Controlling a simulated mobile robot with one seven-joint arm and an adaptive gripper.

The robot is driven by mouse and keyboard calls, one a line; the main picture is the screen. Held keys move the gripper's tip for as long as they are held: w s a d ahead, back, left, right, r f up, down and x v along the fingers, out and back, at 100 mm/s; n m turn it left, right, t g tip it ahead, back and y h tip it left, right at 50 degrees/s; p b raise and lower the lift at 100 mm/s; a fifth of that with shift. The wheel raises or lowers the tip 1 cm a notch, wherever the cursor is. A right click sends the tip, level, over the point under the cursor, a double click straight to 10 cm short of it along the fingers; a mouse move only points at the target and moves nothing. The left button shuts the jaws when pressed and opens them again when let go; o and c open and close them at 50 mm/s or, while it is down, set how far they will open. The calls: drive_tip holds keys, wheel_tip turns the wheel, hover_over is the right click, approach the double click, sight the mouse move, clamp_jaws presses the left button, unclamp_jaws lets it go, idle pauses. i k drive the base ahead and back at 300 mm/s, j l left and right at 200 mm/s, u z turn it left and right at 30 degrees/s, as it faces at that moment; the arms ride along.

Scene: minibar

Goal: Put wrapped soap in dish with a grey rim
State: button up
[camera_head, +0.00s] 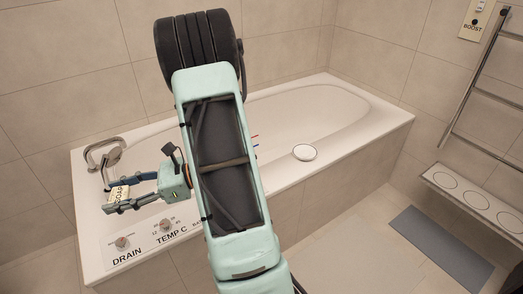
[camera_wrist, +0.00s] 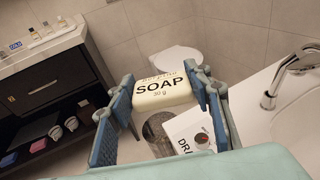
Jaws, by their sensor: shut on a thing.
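The wrapped soap (camera_head: 118,193) is a cream block with dark "SOAP" lettering, held above the tub's left end near the tap. In the wrist view the soap (camera_wrist: 163,88) sits between both blue fingers. My gripper (camera_head: 110,197) is shut on it, and the fingers also show in the wrist view (camera_wrist: 160,78). A small round white dish (camera_head: 305,152) rests on the tub's front edge, right of my arm and well apart from the soap. Its rim is too small to make out its colour surely. My arm hides part of the tub.
The white bathtub (camera_head: 365,120) has a curved tap (camera_head: 103,158) and DRAIN and TEMP C knobs (camera_head: 166,226) at its left end. A shelf with round marks (camera_head: 475,200) stands at right, beside a grey mat (camera_head: 440,247). The wrist view shows a dark cabinet (camera_wrist: 50,90).

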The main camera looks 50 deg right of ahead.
sight(305, 153)
drive_tip(key=l+z, duration=0.2)
drive_tip(key=z, duration=0.15)
drive_tip(key=i+l+z, duration=0.1)
drive_tip(key=z, duration=0.2)
drive_tip(key=i+l, duration=0.15)
drive_tip(key=l, duration=0.2)
drive_tip(key=i+l, duration=0.15)
drive_tip(key=l, duration=0.2)
drive_tip(key=i+l, duration=0.15)
drive_tip(key=l, duration=0.2)
